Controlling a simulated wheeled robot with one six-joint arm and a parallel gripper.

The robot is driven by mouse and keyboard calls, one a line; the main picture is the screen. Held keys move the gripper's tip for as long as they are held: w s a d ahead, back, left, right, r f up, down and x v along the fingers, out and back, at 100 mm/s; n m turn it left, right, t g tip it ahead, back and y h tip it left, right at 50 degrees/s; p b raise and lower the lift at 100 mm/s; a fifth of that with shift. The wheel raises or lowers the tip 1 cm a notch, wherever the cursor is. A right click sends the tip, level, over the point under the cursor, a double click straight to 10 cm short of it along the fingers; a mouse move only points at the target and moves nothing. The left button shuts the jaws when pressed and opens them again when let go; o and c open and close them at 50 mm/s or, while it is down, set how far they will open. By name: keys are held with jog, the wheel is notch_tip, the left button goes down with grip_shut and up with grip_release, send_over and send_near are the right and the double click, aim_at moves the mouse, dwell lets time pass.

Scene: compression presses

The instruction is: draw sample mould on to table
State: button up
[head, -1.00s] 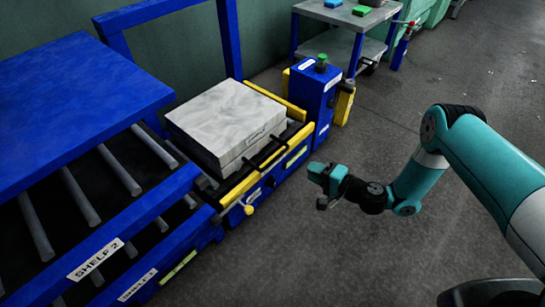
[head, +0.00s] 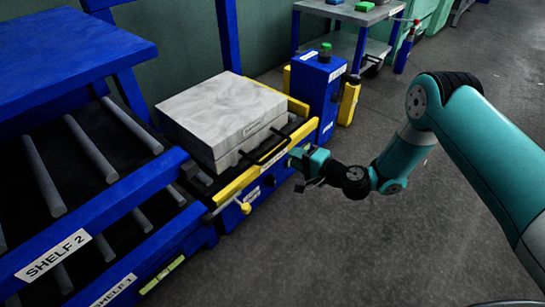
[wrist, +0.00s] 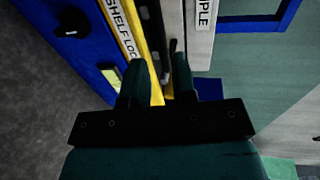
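The sample mould (head: 222,112) is a pale grey two-layer block. It sits in the yellow-railed bay at the front of the blue rack, with a black handle (head: 268,150) on its near side. In the wrist view part of its pale side (wrist: 200,45) shows with a cut-off label. My gripper (head: 298,162) is just right of the handle, close to the yellow rail. In the wrist view my gripper (wrist: 160,80) has its fingers apart, with the yellow rail and dark parts behind the gap. I cannot tell whether the handle lies between the fingers.
A blue post box (head: 318,95) with a green button stands behind the bay. A grey-topped table (head: 350,12) holding coloured blocks stands at the back. The floor on the right is clear.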

aim_at(280, 150)
jog(key=b+x, duration=0.4)
jog(key=x, duration=0.5)
grip_shut()
